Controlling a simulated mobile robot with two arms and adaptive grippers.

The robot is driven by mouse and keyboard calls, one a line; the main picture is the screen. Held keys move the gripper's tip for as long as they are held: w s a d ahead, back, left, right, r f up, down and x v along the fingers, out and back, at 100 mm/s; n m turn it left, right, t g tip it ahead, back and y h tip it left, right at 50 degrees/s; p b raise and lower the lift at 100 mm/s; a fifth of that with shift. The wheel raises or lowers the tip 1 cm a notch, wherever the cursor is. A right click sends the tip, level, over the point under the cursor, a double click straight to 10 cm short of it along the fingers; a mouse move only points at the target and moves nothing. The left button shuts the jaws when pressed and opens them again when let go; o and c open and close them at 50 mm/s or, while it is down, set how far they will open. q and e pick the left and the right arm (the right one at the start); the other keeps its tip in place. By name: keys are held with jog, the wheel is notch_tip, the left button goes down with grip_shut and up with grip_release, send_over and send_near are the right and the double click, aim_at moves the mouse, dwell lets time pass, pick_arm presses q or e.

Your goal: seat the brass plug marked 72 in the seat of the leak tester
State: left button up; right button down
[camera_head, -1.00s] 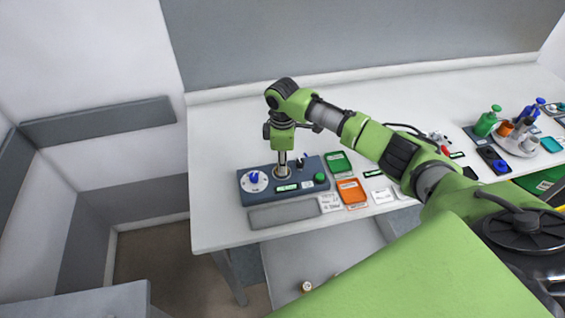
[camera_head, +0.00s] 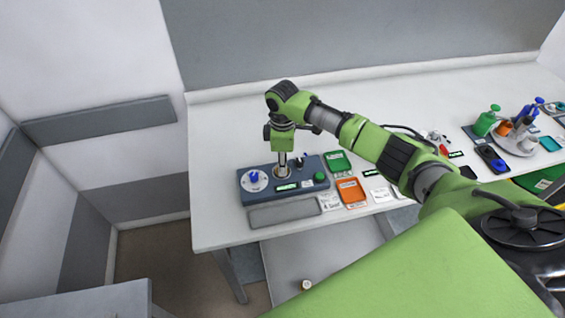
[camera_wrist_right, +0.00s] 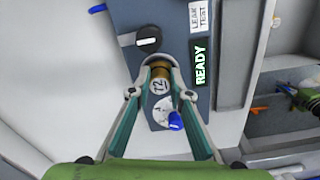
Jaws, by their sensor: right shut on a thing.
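The leak tester (camera_head: 246,190) is a blue-grey box at the front left of the bench. Its display reads READY in the right wrist view (camera_wrist_right: 199,63). My right gripper (camera_head: 283,168) points straight down over the ring-shaped seat (camera_head: 283,174). In the right wrist view my right gripper (camera_wrist_right: 158,76) is shut on the brass plug (camera_wrist_right: 160,71), whose white face carries a mark that looks like 72. The plug is at the tester's panel, but its lower end and the seat are hidden, so I cannot tell how deep it sits. My left gripper is not in view.
A blue knob (camera_head: 254,177) on a white dial, a black knob (camera_head: 299,163) and a green button (camera_head: 320,177) are on the tester near the gripper. Green (camera_head: 338,162) and orange (camera_head: 351,191) trays stand to its right. The bench behind is clear.

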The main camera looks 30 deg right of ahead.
dwell(0.3)
jog(key=c, duration=1.8)
grip_release()
jog(key=o, duration=0.3)
jog(key=shift+o, duration=0.2)
jog(key=shift+r, duration=0.1)
jog(key=shift+r+p, duration=1.05)
jog(key=shift+r, duration=2.6)
